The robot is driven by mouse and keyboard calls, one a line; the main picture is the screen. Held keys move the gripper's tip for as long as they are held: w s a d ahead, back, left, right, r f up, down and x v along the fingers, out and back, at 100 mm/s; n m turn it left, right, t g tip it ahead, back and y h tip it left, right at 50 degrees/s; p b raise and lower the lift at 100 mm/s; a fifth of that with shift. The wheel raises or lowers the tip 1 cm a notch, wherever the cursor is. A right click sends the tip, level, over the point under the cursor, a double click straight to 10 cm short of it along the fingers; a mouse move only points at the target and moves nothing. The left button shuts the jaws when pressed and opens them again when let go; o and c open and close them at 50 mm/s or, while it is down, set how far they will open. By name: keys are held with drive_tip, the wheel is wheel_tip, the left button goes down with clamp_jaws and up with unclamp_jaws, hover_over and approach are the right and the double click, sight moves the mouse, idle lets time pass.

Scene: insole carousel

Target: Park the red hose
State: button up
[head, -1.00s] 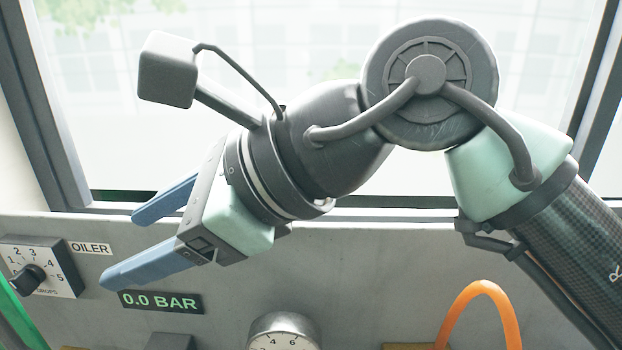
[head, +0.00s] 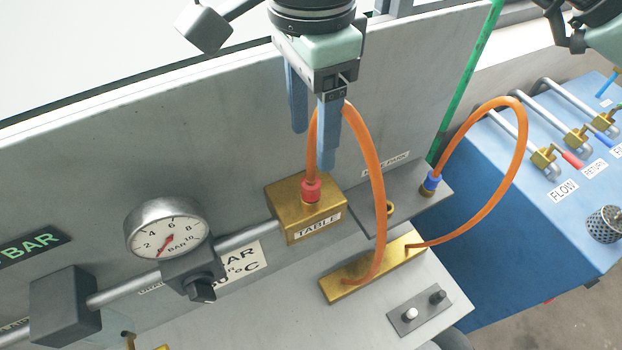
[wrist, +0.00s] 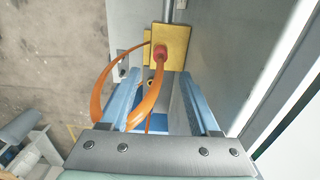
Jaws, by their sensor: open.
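The red hose is an orange hose (head: 377,200) with a red collar (head: 311,191). The collar sits upright on the brass block labelled TABLE (head: 284,229), and the hose arcs to a lower brass block (head: 341,287). My gripper (head: 313,150) is open, fingers pointing down, above the red collar. In the wrist view the red collar (wrist: 160,52) shows beyond and between the fingertips (wrist: 161,76), apart from them. The hose loop passes close to the left finger; I cannot tell if they touch. The grey hose park shelf (head: 408,200) has a bare brass socket (head: 389,209).
A second orange hose (head: 513,175) with a blue collar (head: 431,181) stands in the hose park. A pressure gauge (head: 167,228) and pipe lie left of the TABLE block. A green tube (head: 466,85) rises behind the shelf. A blue unit (head: 500,250) with valves stands right.

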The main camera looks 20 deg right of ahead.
sight(311, 170)
drive_tip(key=shift+f, duration=0.1)
wheel_tip(311, 170, down, 9)
drive_tip(key=b, duration=0.7)
drive_tip(key=shift+c, duration=0.3)
idle(1.2)
clamp_jaws()
idle(1.1)
drive_tip(key=shift+r, duration=0.2)
drive_tip(key=shift+r+p, duration=1.75)
drive_tip(key=shift+r, duration=1.2)
